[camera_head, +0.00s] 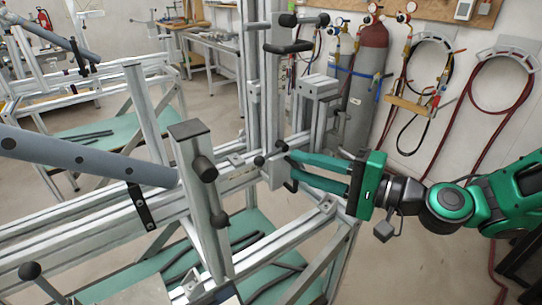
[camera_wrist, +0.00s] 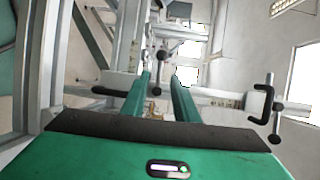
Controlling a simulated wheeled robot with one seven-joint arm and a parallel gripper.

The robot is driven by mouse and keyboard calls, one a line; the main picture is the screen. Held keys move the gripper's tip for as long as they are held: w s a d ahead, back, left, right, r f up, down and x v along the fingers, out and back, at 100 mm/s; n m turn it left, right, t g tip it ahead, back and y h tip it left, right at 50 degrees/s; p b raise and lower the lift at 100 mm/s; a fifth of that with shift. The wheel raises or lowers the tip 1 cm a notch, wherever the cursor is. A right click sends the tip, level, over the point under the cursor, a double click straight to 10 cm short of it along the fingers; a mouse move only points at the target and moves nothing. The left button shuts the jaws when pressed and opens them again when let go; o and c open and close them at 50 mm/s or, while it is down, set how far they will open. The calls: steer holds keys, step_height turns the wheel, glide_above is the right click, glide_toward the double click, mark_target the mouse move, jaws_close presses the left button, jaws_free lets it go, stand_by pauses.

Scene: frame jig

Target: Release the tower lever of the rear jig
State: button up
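An upright aluminium tower (camera_head: 258,80) stands near the middle of the head view. It carries a black bent handle (camera_head: 290,47) and a dark knob (camera_head: 288,20) near its top. Lower on the tower are dark knobs (camera_head: 281,146) and a black bent handle (camera_head: 291,186). My gripper (camera_head: 290,168) reaches in from the right at this lower height, its fingers apart. In the wrist view my gripper (camera_wrist: 160,80) is open, and a small dark ball knob (camera_wrist: 157,91) shows between the fingertips. I cannot tell whether the fingers touch it, nor which handle is the tower lever.
A clamp with a black handle (camera_wrist: 260,105) stands to the right of my fingers in the wrist view. A grey tube (camera_head: 85,158) and a nearer post (camera_head: 198,190) fill the left. A red-topped gas cylinder (camera_head: 366,80) stands behind by the wall.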

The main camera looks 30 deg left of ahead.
mark_target(268, 158)
steer(key=a, duration=0.9)
steer(key=shift+w+a+f, duration=0.1)
steer(key=shift+w+f, duration=0.2)
steer(key=shift+w, duration=0.1)
jaws_close()
steer(key=shift+f, duration=0.15)
stand_by(0.7)
